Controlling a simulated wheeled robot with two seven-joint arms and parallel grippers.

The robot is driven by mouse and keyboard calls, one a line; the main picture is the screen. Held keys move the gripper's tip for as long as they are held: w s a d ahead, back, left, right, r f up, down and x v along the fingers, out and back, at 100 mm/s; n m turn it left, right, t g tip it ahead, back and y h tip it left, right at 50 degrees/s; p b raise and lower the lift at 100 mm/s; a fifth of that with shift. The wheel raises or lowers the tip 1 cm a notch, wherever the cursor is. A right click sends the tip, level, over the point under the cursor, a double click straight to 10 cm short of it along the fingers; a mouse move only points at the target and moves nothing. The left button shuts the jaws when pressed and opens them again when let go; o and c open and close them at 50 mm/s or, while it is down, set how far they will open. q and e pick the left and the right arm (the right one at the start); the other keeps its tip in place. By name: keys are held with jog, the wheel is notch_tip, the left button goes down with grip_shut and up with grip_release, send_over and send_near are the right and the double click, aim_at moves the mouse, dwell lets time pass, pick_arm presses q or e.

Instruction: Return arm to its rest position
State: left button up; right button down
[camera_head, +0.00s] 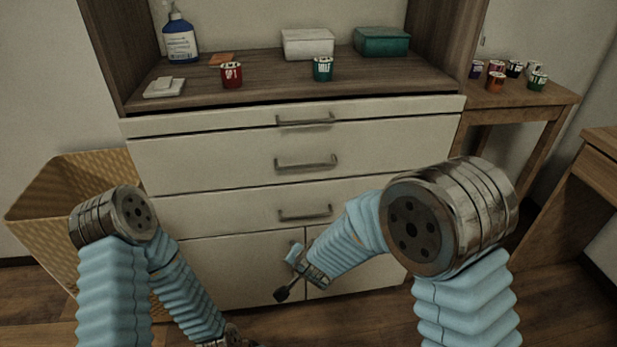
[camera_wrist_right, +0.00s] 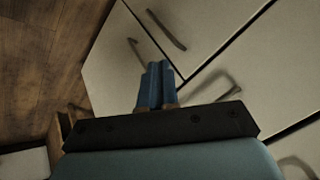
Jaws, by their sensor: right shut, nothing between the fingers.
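My right arm bends down in front of the cabinet in the head view, with its gripper (camera_head: 288,274) low before the lower doors. In the right wrist view the blue fingers of my right gripper (camera_wrist_right: 157,84) lie together, shut and empty, with the cabinet front (camera_wrist_right: 220,30) beyond them. My left arm comes down at the left in the head view. Its lower end reaches the bottom edge of the picture, and the left gripper's fingers do not show.
The cabinet (camera_head: 225,165) has several drawers with metal handles. On its top stand a red can (camera_head: 231,75), a green can (camera_head: 323,69), a white box (camera_head: 307,44), a teal box (camera_head: 381,41) and a blue bottle (camera_head: 180,40). A wicker basket (camera_head: 40,200) stands left; a side table (camera_head: 520,98) holds several cans.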

jog(key=s+d+f+n+g, duration=0.1)
jog(key=s+d+f+g, duration=0.1)
jog(key=d+f, duration=0.45)
jog(key=s+d+f+n+g+y, duration=0.1)
jog(key=s+d+f+g, duration=0.1)
jog(key=s+f, duration=0.4)
jog(key=s+d+f+n+g+y, duration=0.1)
jog(key=s+d+f, duration=0.3)
jog(key=s, duration=0.7)
jog(key=shift+s+f+n+g, duration=0.2)
jog(key=shift+f+n+g, duration=0.5)
jog(key=shift+f+g, duration=0.15)
